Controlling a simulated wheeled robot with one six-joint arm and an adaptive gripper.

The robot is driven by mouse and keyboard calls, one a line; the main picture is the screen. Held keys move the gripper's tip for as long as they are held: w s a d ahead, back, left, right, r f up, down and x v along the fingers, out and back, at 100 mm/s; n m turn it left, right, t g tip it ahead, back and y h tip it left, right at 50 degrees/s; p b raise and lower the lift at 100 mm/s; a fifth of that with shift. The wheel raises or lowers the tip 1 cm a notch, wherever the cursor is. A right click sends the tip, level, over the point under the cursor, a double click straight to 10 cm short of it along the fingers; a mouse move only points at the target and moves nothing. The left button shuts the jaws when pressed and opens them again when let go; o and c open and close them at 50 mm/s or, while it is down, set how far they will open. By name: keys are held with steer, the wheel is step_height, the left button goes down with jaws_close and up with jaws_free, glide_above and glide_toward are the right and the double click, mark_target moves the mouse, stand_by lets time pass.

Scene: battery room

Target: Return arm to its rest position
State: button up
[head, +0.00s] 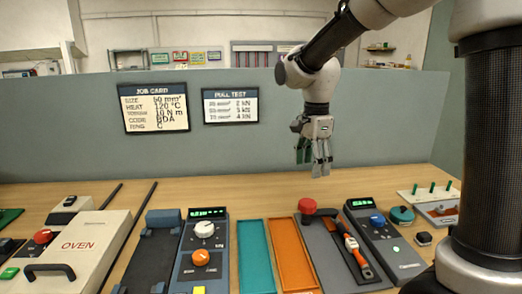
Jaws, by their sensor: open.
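My gripper (321,169) hangs pointing down above the back part of the wooden bench (185,192), in front of the grey partition. Its fingers are open and nothing shows between them. The arm comes in from the upper right. The gripper is clear of the things on the bench.
An oven (75,245) with a black handle stands at the left. A device with white and orange knobs (202,245), a teal tray (255,258), an orange tray (291,255) and a red-handled tool (357,252) fill the front. A job card (153,107) hangs on the partition.

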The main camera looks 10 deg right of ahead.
steer(key=s+d+r+n+t, duration=0.2)
steer(key=s+d+n, duration=0.5)
steer(key=s, duration=0.4)
steer(key=s+d+r+n+t, duration=0.2)
steer(key=s+d+n, duration=0.5)
steer(key=s, duration=0.4)
steer(key=shift+d+r+n, duration=0.4)
steer(key=shift+n, duration=0.1)
steer(key=shift+s, duration=0.1)
stand_by(0.9)
